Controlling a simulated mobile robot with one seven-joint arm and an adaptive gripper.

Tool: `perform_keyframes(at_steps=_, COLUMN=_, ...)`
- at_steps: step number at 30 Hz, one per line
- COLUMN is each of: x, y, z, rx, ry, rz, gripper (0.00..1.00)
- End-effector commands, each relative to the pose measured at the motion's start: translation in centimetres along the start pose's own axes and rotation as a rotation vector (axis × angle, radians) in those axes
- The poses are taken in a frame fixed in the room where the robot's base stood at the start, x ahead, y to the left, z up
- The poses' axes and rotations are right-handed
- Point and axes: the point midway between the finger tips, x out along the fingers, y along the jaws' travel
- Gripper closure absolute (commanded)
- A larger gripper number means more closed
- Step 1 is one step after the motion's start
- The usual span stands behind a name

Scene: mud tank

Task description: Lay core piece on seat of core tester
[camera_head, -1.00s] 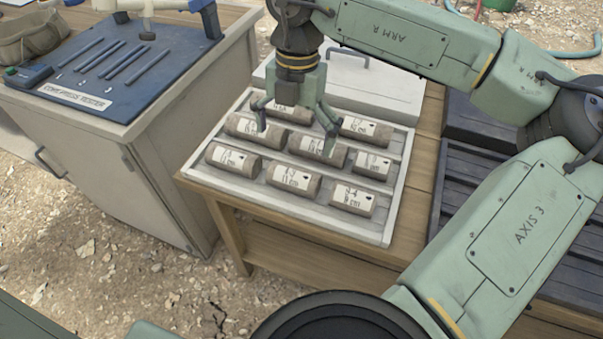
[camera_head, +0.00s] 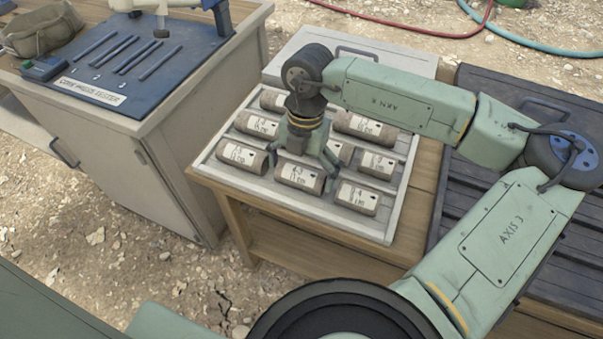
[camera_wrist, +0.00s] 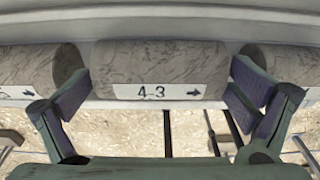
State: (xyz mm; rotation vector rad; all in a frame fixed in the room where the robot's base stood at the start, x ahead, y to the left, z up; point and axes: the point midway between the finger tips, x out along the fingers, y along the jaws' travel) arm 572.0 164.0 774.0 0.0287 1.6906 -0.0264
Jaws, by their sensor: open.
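My gripper (camera_head: 303,168) is open and points down over the front row of core pieces in the tray. Its fingers stand at either end of the middle front core piece (camera_head: 300,179), a grey speckled cylinder with a white label. In the wrist view this core piece (camera_wrist: 160,65) lies crosswise between the open fingers (camera_wrist: 160,100), its label reading "4-3" with an arrow. Whether the fingers touch it I cannot tell. The core tester (camera_head: 150,75), a blue-topped bench with a pale press frame, stands at the left. Its seat is not clearly visible.
The pale tray (camera_head: 375,229) holds several other labelled core pieces close on both sides and behind. A dark slatted surface (camera_head: 480,235) lies to the right.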

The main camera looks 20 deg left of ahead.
Motion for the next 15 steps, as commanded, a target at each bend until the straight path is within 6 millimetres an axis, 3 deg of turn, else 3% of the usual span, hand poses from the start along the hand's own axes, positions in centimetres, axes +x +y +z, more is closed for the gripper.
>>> perform_keyframes(at_steps=2, x=0.0, y=0.01, z=0.0, rx=0.0, ry=0.0, rz=0.0, gripper=0.01)
perform_keyframes(at_steps=15, x=-0.04, y=0.0, z=-0.01, rx=-0.001, ry=0.0, rz=0.0, gripper=0.3)
